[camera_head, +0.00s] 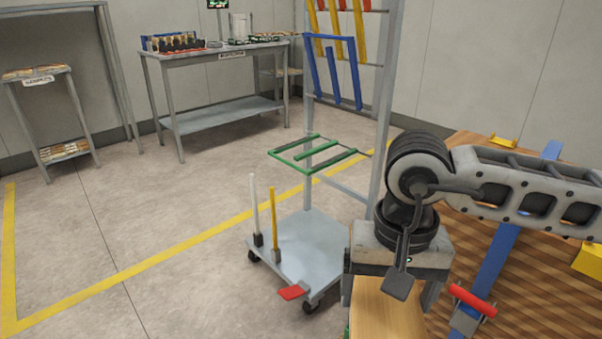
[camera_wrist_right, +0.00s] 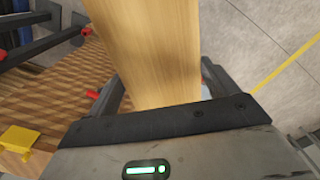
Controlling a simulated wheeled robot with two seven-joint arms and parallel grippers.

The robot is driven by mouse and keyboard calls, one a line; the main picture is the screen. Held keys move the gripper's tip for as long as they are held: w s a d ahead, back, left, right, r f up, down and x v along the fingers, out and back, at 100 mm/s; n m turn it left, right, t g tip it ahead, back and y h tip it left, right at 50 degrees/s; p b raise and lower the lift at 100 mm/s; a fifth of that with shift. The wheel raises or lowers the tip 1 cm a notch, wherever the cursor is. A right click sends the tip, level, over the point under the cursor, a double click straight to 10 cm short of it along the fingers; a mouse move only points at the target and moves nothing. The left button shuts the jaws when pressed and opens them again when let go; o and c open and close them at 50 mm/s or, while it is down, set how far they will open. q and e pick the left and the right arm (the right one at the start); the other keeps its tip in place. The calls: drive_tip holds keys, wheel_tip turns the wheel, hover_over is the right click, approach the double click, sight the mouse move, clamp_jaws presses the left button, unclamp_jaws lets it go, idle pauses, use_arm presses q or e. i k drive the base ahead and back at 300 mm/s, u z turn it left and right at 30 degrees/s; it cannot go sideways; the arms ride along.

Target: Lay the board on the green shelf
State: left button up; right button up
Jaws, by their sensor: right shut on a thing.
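The board is a light wooden plank (camera_head: 388,312), seen below my right gripper in the head view and running off the bottom edge. My right gripper (camera_head: 390,288) is shut on the board, with a finger at each side of it. In the right wrist view the board (camera_wrist_right: 150,50) extends away between the fingers; its far end is cut off. The green shelf (camera_head: 316,151) is an open frame of green bars on the grey wheeled rack, left of and beyond my right gripper and apart from the board. My left gripper is not in view.
The rack has a grey base (camera_head: 315,245) with white and yellow posts and a red pedal (camera_head: 291,292). Blue (camera_head: 335,75) shelf bars are folded up above the green shelf. A striped wooden surface (camera_head: 530,285) with blue rails lies at right. Floor left of the rack is clear.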

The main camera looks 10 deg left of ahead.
sight(306, 153)
drive_tip(key=u, duration=1.7)
drive_tip(key=i, duration=1.85)
drive_tip(key=z, duration=1.1)
drive_tip(key=i, duration=1)
drive_tip(key=z, duration=0.85)
drive_tip(key=i, duration=0.5)
drive_tip(key=z, duration=0.05)
